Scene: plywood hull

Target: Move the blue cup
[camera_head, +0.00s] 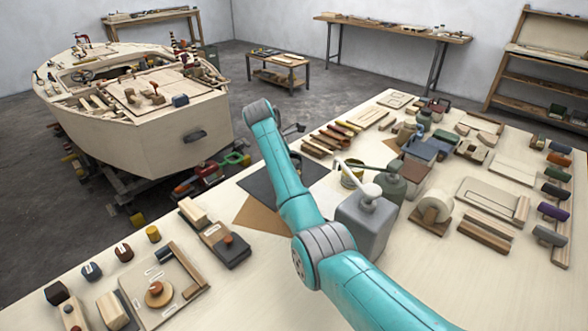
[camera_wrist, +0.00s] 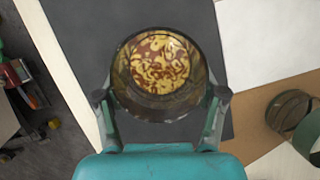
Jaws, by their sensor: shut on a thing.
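My gripper (camera_wrist: 161,97) is shut on a round, cup-like vessel (camera_wrist: 158,107) in the wrist view, with one finger on each side of it. The vessel has a dark, brownish wall and a yellow and red swirled pattern inside its mouth. No blue shows on it. It is over a dark mat (camera_wrist: 240,60); I cannot tell whether it touches the mat. In the head view the arm hides the vessel, and the mat (camera_head: 259,183) shows beside the arm. I cannot make out a clearly blue cup elsewhere.
A grey pump dispenser (camera_head: 364,222) stands close to my arm on the crowded workbench. A greenish round container (camera_wrist: 288,108) is at the right in the wrist view. A plywood boat hull (camera_head: 150,125) stands beyond the bench edge.

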